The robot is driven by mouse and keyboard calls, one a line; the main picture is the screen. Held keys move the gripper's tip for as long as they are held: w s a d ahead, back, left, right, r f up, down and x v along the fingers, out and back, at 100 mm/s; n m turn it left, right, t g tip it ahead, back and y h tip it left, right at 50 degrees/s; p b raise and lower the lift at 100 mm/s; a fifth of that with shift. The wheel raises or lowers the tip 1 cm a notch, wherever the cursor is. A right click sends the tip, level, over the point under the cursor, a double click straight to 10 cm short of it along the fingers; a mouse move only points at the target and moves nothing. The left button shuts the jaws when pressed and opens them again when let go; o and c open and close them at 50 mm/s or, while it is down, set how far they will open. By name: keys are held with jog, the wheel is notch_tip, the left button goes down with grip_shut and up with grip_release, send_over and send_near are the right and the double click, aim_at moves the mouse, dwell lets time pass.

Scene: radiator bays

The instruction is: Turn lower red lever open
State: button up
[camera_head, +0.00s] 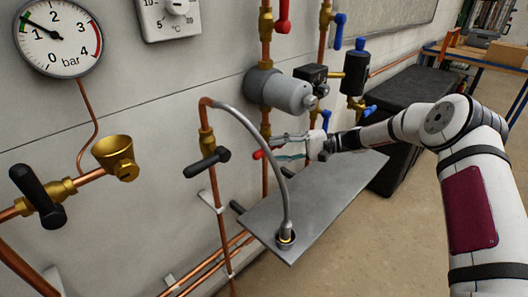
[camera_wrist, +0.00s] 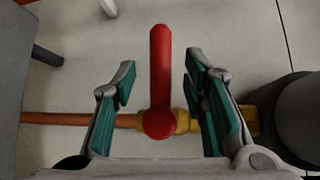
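The lower red lever (camera_wrist: 160,65) sits on a brass valve (camera_wrist: 183,121) in a copper pipe. In the wrist view its handle stands crosswise to the pipe, with the round hub on the pipe line. My gripper (camera_wrist: 161,82) is open, with one teal-padded finger on each side of the handle and visible gaps between. In the head view my gripper (camera_head: 277,147) reaches left to the pipe below the grey pump, and the lever's red end (camera_head: 258,154) shows by the fingertips. The rest of the lever is hidden there by the fingers and hose.
A braided hose (camera_head: 262,135) arches in front of the pipe down to a grey shelf plate (camera_head: 315,205) below my gripper. The grey pump (camera_head: 280,90) is just above. An upper red lever (camera_head: 283,15), blue levers (camera_head: 340,28) and black-handled valves (camera_head: 207,162) are nearby.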

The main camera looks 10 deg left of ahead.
aim_at(270, 151)
jog(key=shift+s+a+f, duration=0.1)
jog(key=shift+a, duration=0.7)
jog(key=shift+s+a+f, duration=0.15)
jog(key=shift+a, duration=0.7)
jog(key=shift+s+a+f, duration=0.1)
jog(key=shift+a, duration=0.7)
grip_shut()
